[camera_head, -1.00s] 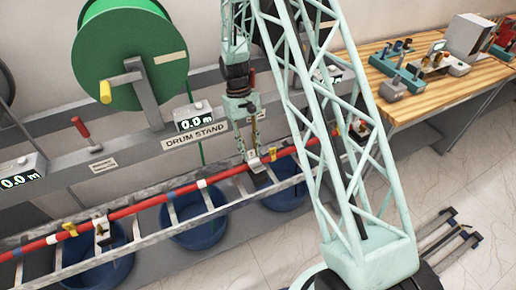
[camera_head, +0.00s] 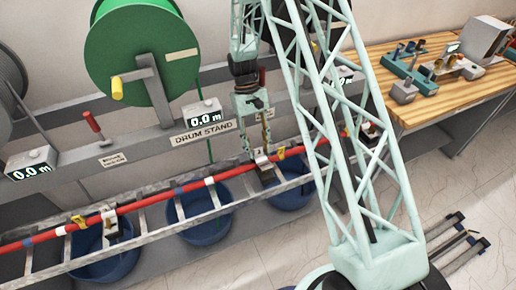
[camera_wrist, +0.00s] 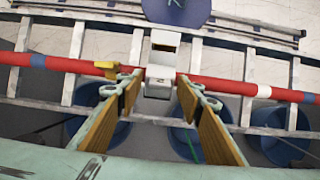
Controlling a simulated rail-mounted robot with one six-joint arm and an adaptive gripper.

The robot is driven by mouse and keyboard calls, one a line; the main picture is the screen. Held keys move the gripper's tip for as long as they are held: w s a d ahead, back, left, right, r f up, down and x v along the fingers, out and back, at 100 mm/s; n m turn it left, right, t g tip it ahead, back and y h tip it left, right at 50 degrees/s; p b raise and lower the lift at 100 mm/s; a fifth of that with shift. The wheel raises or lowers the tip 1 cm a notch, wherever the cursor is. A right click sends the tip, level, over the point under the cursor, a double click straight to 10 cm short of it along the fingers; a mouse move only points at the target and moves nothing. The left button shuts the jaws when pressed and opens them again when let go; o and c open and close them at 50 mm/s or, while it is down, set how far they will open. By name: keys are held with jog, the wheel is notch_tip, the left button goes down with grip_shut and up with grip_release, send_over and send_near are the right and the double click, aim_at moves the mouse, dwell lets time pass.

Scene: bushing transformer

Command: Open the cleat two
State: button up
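A pale cleat with a raised top (camera_head: 264,168), the middle of three on the ladder-like tray, sits around the red cable (camera_head: 150,201). My gripper (camera_head: 259,151) is over it, pointing down. In the wrist view the same cleat (camera_wrist: 161,62) lies just beyond and between the tips of my gripper (camera_wrist: 160,84). The two tan-padded fingers are apart, with nothing held between the pads. Whether a fingertip touches the cleat I cannot tell. Another cleat (camera_head: 110,226) is at the left, and a third (camera_head: 369,132) is at the right, partly behind my arm.
The metal ladder tray (camera_head: 148,231) runs across below the drum stand (camera_head: 150,145). A green drum (camera_head: 143,50) with a yellow-tipped crank stands behind. Blue tubs (camera_head: 205,222) lie under the tray. A wooden bench (camera_head: 440,100) with tools is at the right.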

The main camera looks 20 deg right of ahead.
jog(key=shift+v, duration=6)
